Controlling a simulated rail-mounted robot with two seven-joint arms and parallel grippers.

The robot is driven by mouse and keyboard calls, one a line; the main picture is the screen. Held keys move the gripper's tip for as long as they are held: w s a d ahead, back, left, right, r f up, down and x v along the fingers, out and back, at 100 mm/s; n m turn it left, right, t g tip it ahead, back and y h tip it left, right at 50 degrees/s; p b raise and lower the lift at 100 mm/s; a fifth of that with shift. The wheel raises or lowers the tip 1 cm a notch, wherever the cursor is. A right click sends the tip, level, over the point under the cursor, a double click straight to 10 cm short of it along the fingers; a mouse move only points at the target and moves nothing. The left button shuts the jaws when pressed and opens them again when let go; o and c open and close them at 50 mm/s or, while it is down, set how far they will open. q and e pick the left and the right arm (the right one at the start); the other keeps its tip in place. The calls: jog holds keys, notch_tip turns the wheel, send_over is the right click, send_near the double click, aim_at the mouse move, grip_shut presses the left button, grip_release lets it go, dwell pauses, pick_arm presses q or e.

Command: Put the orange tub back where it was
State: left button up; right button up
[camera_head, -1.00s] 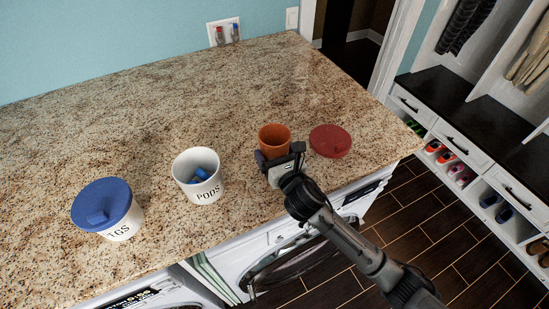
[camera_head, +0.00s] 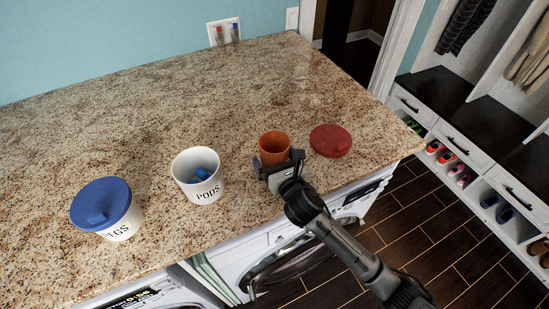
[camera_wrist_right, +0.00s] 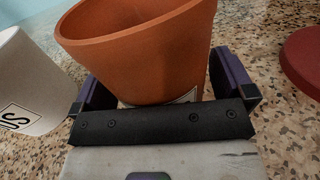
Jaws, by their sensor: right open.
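The orange tub (camera_head: 274,145) stands open-topped on the granite counter, between the white PODS tub and the red lid. My right gripper (camera_head: 277,162) is at the tub's near side, low down. In the right wrist view the orange tub (camera_wrist_right: 140,50) is between the two fingers of the open right gripper (camera_wrist_right: 165,88), one finger on each side. A piece of a pale label shows low on the tub; the palm hides the rest. I cannot tell whether the fingers touch it. My left gripper is not in view.
The white PODS tub (camera_head: 203,190) holds something blue and stands left of the orange tub. A white tub with a blue lid (camera_head: 101,203) is further left. The red lid (camera_head: 330,140) lies close on the right. The counter (camera_head: 170,100) behind is clear; its front edge is near.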

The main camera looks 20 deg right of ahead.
jog(key=shift+r, duration=0.25)
jog(key=s, duration=0.7)
jog(key=s+d, duration=0.1)
jog(key=s, duration=0.3)
jog(key=shift+s, duration=0.45)
